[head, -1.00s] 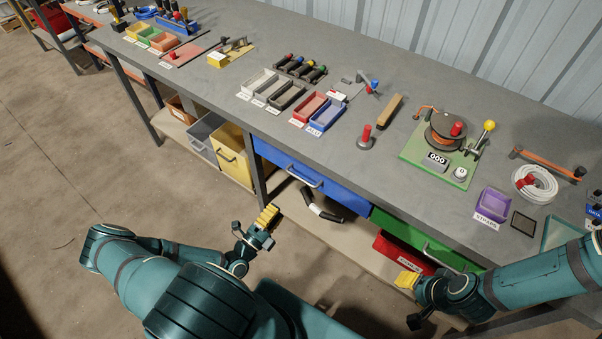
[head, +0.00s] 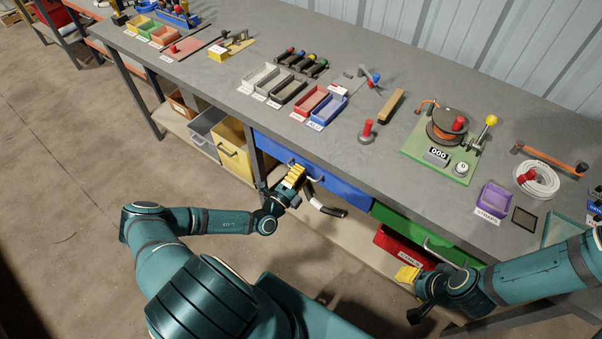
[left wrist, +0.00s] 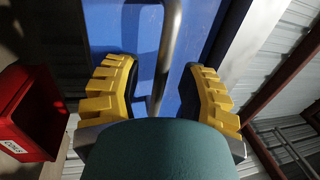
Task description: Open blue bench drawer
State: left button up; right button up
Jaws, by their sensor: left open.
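The blue bench drawer (head: 338,182) is shut under the front edge of the grey bench in the head view. Its blue front (left wrist: 115,32) fills the middle of the left wrist view. Its grey metal bar handle (left wrist: 168,50) stands between the two yellow finger pads of my left gripper (left wrist: 160,95), apart from both pads. In the head view my left gripper (head: 292,176) is in front of the drawer and hides part of the handle. It is open. My right gripper (head: 408,275) is near the green drawer; its finger gap is not clear.
A green drawer (head: 412,230) is right of the blue one, with a red bin (head: 390,243) below.

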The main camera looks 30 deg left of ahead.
pick_arm(q)
jog(key=shift+w, duration=0.1)
jog(key=shift+c, duration=0.4)
grip_shut()
jog(key=r+p+v, duration=0.1)
jog(key=r+v, duration=0.1)
jog(key=v, duration=1)
jog(key=s+r+p+v, duration=0.1)
jog(key=r+v, duration=0.1)
jog(key=v, duration=0.9)
jog(key=shift+s+r, duration=0.3)
jog(key=shift+r, duration=0.05)
jog(key=shift+o, duration=0.4)
grip_release()
